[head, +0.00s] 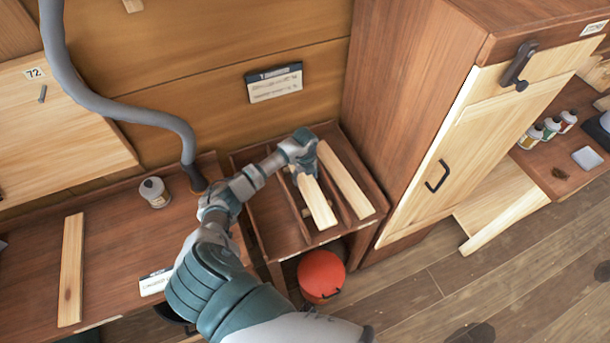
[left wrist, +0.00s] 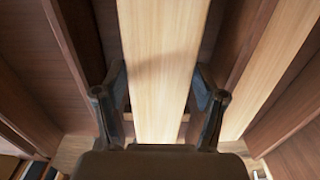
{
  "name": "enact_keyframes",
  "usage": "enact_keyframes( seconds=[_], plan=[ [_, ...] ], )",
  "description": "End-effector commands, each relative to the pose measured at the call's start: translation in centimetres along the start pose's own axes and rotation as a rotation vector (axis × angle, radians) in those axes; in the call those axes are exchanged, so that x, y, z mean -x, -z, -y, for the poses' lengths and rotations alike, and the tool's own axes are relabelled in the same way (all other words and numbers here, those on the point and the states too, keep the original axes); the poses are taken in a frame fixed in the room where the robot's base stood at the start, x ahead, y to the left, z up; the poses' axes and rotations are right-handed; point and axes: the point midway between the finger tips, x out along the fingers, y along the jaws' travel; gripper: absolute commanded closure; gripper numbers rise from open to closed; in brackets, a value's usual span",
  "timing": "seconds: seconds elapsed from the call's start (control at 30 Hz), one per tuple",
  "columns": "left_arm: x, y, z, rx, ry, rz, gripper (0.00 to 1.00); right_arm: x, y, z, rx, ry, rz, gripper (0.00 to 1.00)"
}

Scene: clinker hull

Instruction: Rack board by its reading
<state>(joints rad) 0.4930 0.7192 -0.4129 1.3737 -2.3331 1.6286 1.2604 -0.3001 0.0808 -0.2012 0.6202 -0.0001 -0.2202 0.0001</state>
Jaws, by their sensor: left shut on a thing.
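My left gripper (head: 304,163) is over the wooden rack (head: 263,222), shut on a pale board (head: 319,208). In the left wrist view the board (left wrist: 160,50) runs between the two fingers (left wrist: 158,103). The board lies lengthwise in one slot between dark dividers; its far end is hidden by the gripper in the head view. A second pale board (head: 346,181) lies in the slot to the right, and it also shows in the left wrist view (left wrist: 280,70). A third board (head: 71,270) lies on the bench at left. My right gripper is not in view.
A sign (head: 274,82) hangs on the wall behind the rack; its text is too small to read. A tall cabinet (head: 400,130) stands close at the rack's right. A red bucket (head: 321,275) is below. The bench (head: 115,235) holds a small jar (head: 154,192) and a label card (head: 155,283).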

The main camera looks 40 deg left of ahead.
Motion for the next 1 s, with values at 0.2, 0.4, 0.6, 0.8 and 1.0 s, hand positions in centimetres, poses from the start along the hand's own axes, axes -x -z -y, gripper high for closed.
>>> enact_keyframes(
  seconds=[0.2,0.4,0.6,0.8,1.0],
  plan=[
    [-0.5,-0.2,-0.1,0.001,0.0,0.0,0.79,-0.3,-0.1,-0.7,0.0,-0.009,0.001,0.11],
    [-0.5,-0.1,-0.1,0.001,0.0,0.0,0.79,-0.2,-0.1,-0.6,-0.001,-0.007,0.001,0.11],
    [-0.6,0.0,0.0,0.0,0.0,0.001,0.79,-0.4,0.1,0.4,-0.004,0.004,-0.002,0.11],
    [-0.9,0.0,0.0,0.0,-0.001,0.001,0.79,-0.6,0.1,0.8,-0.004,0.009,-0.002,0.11],
    [-1.2,-0.1,0.0,0.001,0.0,0.001,0.22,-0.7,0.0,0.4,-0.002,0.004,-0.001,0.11]
  ],
)
